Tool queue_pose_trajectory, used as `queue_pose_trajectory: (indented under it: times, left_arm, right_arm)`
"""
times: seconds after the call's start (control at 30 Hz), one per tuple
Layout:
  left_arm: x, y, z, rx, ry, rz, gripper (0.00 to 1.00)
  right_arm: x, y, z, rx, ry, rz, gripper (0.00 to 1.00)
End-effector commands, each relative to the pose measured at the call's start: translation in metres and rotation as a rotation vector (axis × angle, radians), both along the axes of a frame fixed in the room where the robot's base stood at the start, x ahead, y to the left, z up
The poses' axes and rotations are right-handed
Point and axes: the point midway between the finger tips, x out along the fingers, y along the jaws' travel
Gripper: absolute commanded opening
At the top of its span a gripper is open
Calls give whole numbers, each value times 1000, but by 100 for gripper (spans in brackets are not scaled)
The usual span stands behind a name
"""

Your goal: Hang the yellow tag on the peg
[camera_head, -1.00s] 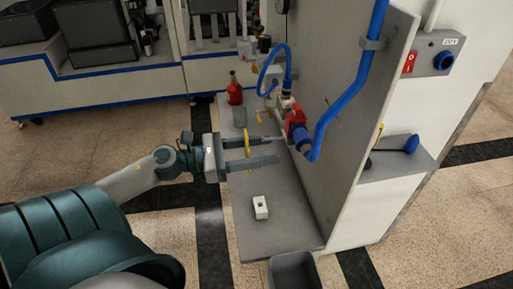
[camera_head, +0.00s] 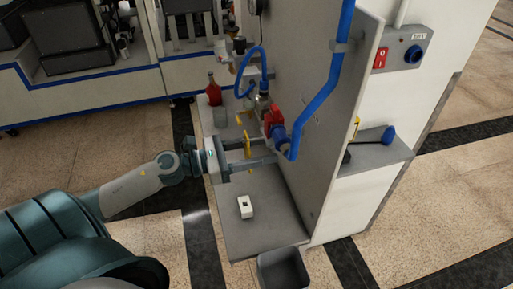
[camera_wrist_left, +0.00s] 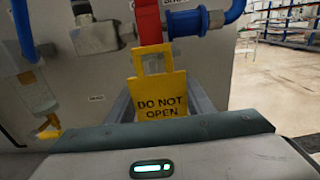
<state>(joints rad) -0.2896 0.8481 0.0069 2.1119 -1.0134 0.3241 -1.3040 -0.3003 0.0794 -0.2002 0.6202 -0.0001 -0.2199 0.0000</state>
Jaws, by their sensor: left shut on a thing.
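The yellow tag (camera_head: 247,146) is held upright between the fingers of my left gripper (camera_head: 268,150), near the wall panel. In the left wrist view the tag (camera_wrist_left: 160,97) reads "DO NOT OPEN" and has an open loop at its top. The loop lies in front of a red part of the valve (camera_wrist_left: 149,22); I cannot tell whether they touch. In the head view the red valve (camera_head: 274,121) is just right of the tag. I cannot make out the peg for sure. My right gripper is not in view.
A grey shelf (camera_head: 265,225) runs below, with a white box (camera_head: 245,207), a red bottle (camera_head: 214,92) and a grey cup (camera_head: 221,115). A blue pipe (camera_head: 325,95) runs along the panel (camera_head: 335,165). A grey bin (camera_head: 284,268) stands at the front.

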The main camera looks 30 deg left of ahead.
Motion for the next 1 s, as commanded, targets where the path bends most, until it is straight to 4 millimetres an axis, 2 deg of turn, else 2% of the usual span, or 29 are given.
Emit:
queue_pose_trajectory:
  times: [0.3,0.97,1.0]
  left_arm:
    - [6,-5,-6,0,-1,1,23]
    - [7,-5,-7,0,-1,1,23]
    - [7,-5,-7,0,-1,1,50]
  right_arm:
    - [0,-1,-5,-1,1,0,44]
    - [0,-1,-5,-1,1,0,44]
    - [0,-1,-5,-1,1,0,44]
